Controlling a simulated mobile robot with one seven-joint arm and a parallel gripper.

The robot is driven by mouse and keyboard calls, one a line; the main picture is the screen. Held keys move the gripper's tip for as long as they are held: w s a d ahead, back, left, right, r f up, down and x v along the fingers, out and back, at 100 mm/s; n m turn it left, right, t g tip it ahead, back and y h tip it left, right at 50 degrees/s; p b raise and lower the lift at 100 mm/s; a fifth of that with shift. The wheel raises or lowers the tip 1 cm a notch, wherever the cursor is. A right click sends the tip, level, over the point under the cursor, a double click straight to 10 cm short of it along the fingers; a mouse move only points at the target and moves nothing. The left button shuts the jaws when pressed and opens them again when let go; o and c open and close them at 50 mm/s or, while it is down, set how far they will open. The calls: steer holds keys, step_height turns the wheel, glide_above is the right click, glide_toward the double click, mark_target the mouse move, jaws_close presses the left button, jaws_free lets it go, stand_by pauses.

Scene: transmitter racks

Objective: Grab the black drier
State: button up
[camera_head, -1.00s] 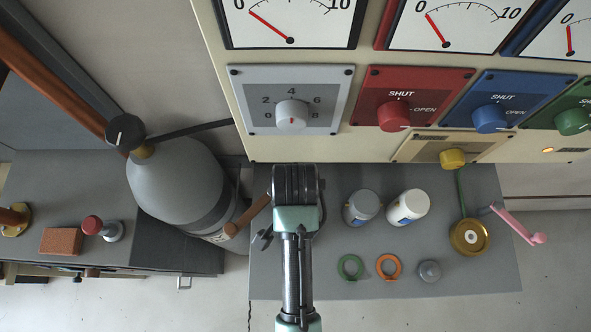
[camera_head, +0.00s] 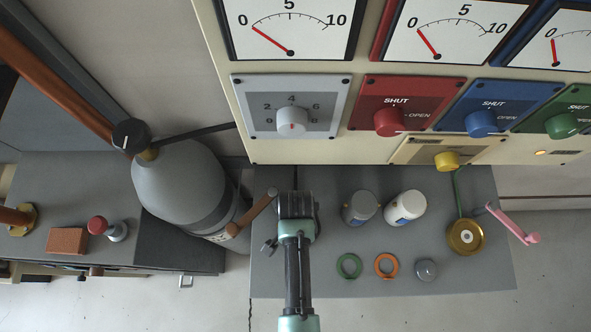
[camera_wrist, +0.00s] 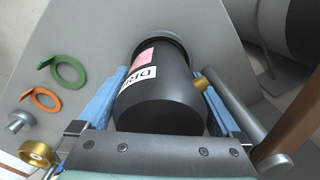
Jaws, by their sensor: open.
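The black drier (camera_wrist: 165,105) is a dark cylinder with a white label reading "DRI" and a pink patch, seen in the wrist view. It lies between the two blue fingers of my gripper (camera_wrist: 172,95), one on each side. The fingers are open, and I cannot tell whether either touches it. A small brass fitting (camera_wrist: 201,84) shows at its right side. In the head view my gripper (camera_head: 296,205) is over the left part of the grey bench and hides the drier there.
A brown-handled bar (camera_head: 252,215) and grey gas cylinder (camera_head: 180,185) are close on the left.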

jaws_close()
stand_by(0.5)
steer(key=shift+w+r, duration=0.1)
steer(key=shift+r, duration=0.1)
